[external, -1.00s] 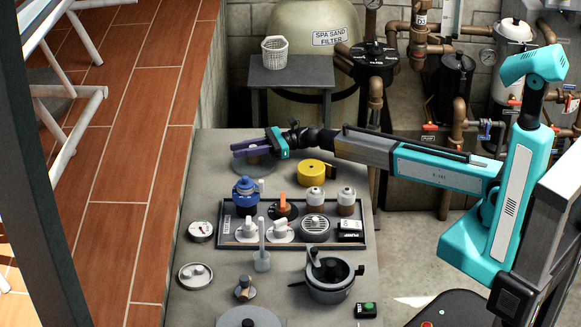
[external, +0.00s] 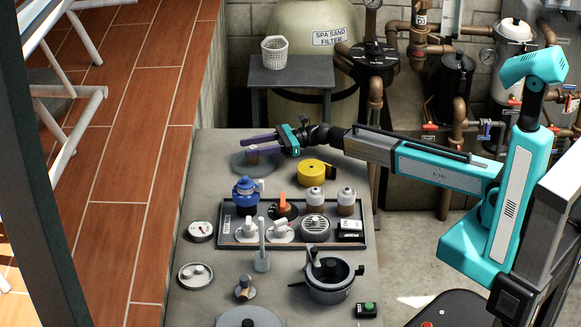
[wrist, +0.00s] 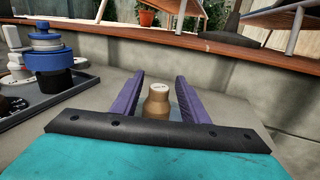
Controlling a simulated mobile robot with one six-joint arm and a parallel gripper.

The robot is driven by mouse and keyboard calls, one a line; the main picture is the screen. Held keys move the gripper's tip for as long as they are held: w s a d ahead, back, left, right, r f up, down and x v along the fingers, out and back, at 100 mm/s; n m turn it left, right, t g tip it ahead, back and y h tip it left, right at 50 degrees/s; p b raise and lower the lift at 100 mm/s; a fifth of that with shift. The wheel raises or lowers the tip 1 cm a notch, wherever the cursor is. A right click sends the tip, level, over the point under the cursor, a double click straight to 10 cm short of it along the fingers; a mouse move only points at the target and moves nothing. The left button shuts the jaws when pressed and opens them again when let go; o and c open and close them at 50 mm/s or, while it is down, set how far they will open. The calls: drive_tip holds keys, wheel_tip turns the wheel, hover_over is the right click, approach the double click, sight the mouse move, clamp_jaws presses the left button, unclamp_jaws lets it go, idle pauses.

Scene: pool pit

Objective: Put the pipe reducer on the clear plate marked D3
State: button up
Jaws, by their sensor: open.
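The pipe reducer (wrist: 156,104) is a copper-brown, necked piece with a pale top. In the wrist view it stands upright between my open fingers (wrist: 160,79), with gaps at both sides. In the external view its brown body (external: 253,159) shows just under my gripper (external: 247,145), on a round grey-looking see-through plate (external: 240,166) at the far end of the bench. A bluish strip of the plate (wrist: 175,112) shows beside the reducer in the wrist view. I cannot read a D3 mark.
A yellow tape roll (external: 311,173) lies right of the plate. A dark tray (external: 371,239) nearer the camera holds a blue valve piece (external: 246,191) and several other parts. A gauge (external: 201,231) and a pot (external: 330,285) stand on the bench. The bench's left edge is close to the plate.

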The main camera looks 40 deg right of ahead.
drive_tip(key=b+v, duration=0.1)
drive_tip(key=v, duration=0.7)
drive_tip(key=shift+s+d+b, duration=0.15)
drive_tip(key=shift+b, duration=0.15)
